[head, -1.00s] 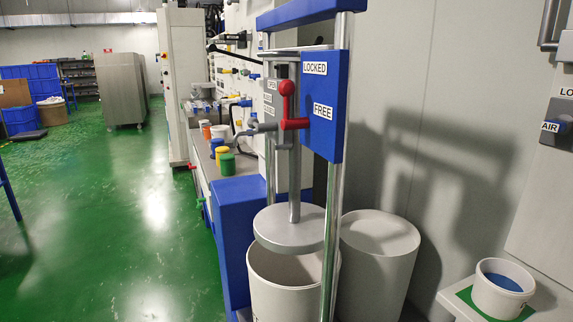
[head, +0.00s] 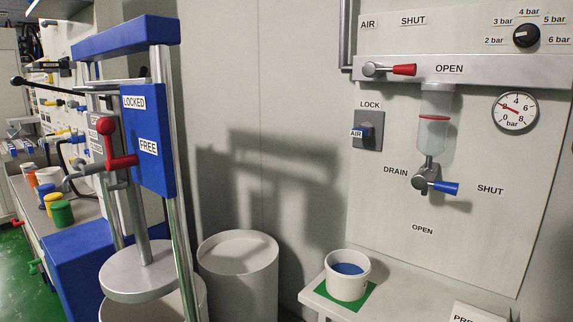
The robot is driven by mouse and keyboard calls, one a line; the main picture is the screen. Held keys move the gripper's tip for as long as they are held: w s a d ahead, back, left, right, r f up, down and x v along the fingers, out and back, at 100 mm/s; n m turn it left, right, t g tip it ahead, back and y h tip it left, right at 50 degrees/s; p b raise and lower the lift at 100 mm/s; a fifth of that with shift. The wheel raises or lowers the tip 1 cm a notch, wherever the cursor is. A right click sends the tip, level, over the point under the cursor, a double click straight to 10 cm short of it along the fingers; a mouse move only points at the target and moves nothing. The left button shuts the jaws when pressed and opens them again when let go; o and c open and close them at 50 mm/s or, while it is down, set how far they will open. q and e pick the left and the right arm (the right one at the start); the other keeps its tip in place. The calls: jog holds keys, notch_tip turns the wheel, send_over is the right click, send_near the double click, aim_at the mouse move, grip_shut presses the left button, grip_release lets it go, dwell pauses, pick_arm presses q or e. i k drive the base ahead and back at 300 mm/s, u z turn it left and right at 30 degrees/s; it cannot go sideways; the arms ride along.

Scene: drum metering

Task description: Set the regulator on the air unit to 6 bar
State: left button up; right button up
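The regulator (head: 526,36) is a round black knob at the top right of the air unit panel (head: 400,230). Labels from 2 bar to 6 bar are set around it. Its pale pointer mark seems to lie on the left side, towards 2 bar, but it is small. Below it, the pressure gauge (head: 515,111) has a white dial and a red needle that points up and left, near the low end. The red air supply lever (head: 404,69) lies horizontal, pointing right at OPEN. Neither of my grippers is in view.
The blue drain lever (head: 445,187) points right, towards SHUT. A white pail (head: 347,276) with blue contents stands on a shelf below. The blue-framed drum press (head: 130,45) and a pale drum (head: 240,285) stand left.

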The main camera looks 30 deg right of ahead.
aim_at(526, 35)
jog(key=z, duration=1.65)
jog(key=k, duration=0.5)
jog(key=z, duration=1.25)
jog(key=i, duration=0.85)
jog(key=u, duration=1.8)
